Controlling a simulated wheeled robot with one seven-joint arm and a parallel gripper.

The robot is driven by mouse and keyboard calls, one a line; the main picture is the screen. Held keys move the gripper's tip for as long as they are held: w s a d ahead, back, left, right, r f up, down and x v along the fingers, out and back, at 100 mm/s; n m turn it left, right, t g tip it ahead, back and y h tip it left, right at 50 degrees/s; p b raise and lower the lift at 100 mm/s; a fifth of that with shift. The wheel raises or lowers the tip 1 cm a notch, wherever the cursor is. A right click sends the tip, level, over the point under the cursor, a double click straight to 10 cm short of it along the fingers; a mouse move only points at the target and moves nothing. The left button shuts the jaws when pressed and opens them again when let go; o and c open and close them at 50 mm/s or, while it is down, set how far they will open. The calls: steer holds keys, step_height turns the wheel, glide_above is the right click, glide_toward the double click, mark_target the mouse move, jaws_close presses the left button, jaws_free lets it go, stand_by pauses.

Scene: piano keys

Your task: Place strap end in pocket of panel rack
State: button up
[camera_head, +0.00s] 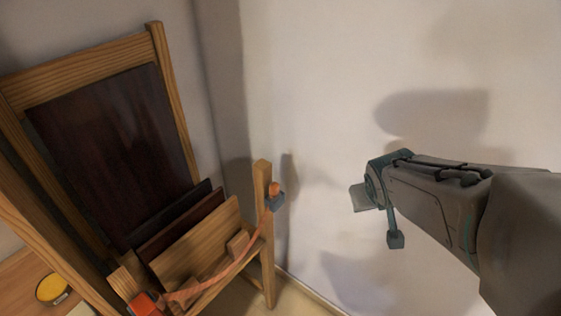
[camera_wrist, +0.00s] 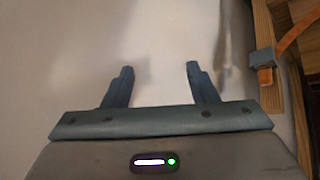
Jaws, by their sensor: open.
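The wooden panel rack (camera_head: 167,85) stands at the left in the head view, with several dark and light panels (camera_head: 195,240) leaning in its lower part. An orange strap (camera_head: 225,275) runs across the rack's front, from an orange-red block at the lower left up to a grey clip (camera_head: 277,201) on the right post. In the wrist view, the strap (camera_wrist: 298,32) passes through a blue-grey clip (camera_wrist: 263,60), with a short orange end (camera_wrist: 265,77) below it. My gripper (camera_head: 377,217) is open and empty, right of the rack and apart from the strap; its fingers (camera_wrist: 160,70) are spread.
A pale wall (camera_head: 330,80) stands behind my gripper and fills much of the wrist view. A round yellow object (camera_head: 51,288) lies on a wooden surface at the lower left. The space between my gripper and the rack's right post (camera_head: 263,180) is clear.

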steer(key=w+n+t, duration=0.2)
steer(key=w, duration=0.4)
steer(key=n+y+p, duration=0.3)
steer(key=n+y, duration=0.4)
steer(key=y, duration=0.5)
glide_toward(276, 184)
steer(key=shift+g, duration=0.4)
steer(key=shift+x, duration=4.55)
steer(key=shift+w+r, duration=0.2)
steer(key=shift+r, duration=0.05)
jaws_close()
